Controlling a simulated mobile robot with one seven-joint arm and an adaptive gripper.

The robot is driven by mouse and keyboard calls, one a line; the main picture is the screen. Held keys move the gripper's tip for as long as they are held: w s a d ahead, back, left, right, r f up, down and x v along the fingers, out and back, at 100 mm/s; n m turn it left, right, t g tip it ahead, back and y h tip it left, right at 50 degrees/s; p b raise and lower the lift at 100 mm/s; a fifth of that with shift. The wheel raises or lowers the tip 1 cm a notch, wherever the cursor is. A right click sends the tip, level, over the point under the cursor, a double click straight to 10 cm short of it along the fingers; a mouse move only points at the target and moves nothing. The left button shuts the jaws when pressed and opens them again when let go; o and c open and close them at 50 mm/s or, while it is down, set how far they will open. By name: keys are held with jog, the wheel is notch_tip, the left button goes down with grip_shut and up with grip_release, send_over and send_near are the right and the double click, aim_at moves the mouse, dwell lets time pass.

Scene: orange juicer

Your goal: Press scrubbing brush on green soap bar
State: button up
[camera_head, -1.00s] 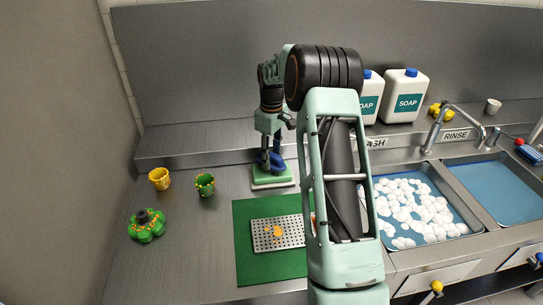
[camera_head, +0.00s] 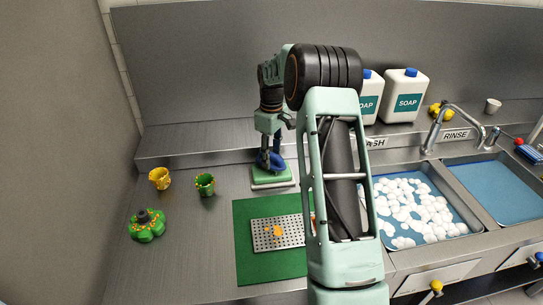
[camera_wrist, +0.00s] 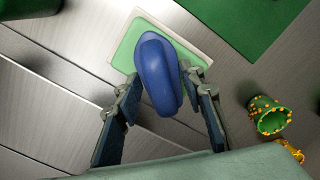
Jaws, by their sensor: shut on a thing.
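The green soap bar (camera_head: 272,176) lies on a pale dish on the counter, left of the sinks; it also shows in the wrist view (camera_wrist: 125,50). The blue scrubbing brush (camera_head: 275,161) sits over the soap bar. In the wrist view the brush (camera_wrist: 157,72) has a rounded blue back, and its underside is hidden. My gripper (camera_head: 268,155) is shut on the brush, pointing down from above, with a finger on each side of it in the wrist view (camera_wrist: 163,92). I cannot see whether the bristles touch the soap.
A green mat (camera_head: 245,268) with a perforated metal tray (camera_head: 290,233) lies in front of the soap. A yellow cup (camera_head: 159,179), a green cup (camera_head: 205,185) and a green juicer part (camera_head: 147,226) stand to the left. White soap jugs (camera_head: 405,97) stand behind the sinks.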

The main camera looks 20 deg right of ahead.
jog(key=shift+r+p, duration=2.45)
jog(key=shift+r, duration=1.05)
jog(key=shift+a, duration=0.1)
